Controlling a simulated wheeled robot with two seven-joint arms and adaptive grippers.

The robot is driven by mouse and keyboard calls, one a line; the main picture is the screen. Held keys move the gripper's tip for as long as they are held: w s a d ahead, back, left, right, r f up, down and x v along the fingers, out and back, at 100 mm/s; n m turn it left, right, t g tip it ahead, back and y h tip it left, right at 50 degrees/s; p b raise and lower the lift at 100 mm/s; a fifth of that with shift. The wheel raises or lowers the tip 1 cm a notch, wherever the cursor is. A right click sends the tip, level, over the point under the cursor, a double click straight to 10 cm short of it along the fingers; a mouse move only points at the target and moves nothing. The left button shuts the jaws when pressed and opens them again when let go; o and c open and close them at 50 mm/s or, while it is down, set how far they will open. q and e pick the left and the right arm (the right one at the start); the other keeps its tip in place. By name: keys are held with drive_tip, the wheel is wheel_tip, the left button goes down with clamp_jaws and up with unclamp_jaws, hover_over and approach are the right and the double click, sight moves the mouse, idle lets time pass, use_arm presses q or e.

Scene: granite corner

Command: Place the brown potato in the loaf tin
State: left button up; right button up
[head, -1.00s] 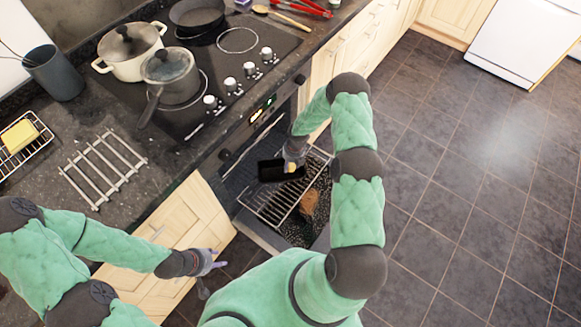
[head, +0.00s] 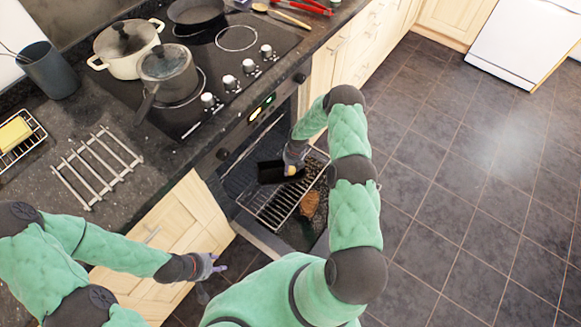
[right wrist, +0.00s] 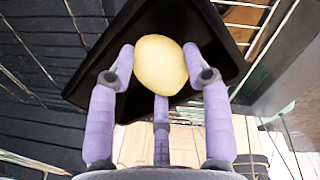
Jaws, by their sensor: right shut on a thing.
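My right gripper (right wrist: 160,85) is shut on a smooth, pale yellow, potato-like thing (right wrist: 160,65), with its fingers around the sides. The same yellow thing shows small in the head view (head: 292,170). It is over the black loaf tin (head: 268,173), whose dark walls (right wrist: 225,40) show behind it in the right wrist view; whether it touches the tin I cannot tell. A brown, potato-like lump (head: 310,204) is at the oven rack, right of the tin. My left gripper (head: 215,264) is empty, its fingers apart, near the cupboard front.
The tin is on the wire oven rack (head: 272,212), in the open oven below the hob. A pot (head: 128,50), a saucepan (head: 168,75) and a wire trivet (head: 97,168) are on the counter. Floor (head: 470,190) at right is clear.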

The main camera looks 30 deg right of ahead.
drive_tip(key=shift+f+b, duration=0.4)
drive_tip(key=shift+f, duration=0.1)
drive_tip(key=o, duration=0.9)
drive_tip(key=shift+r, duration=0.15)
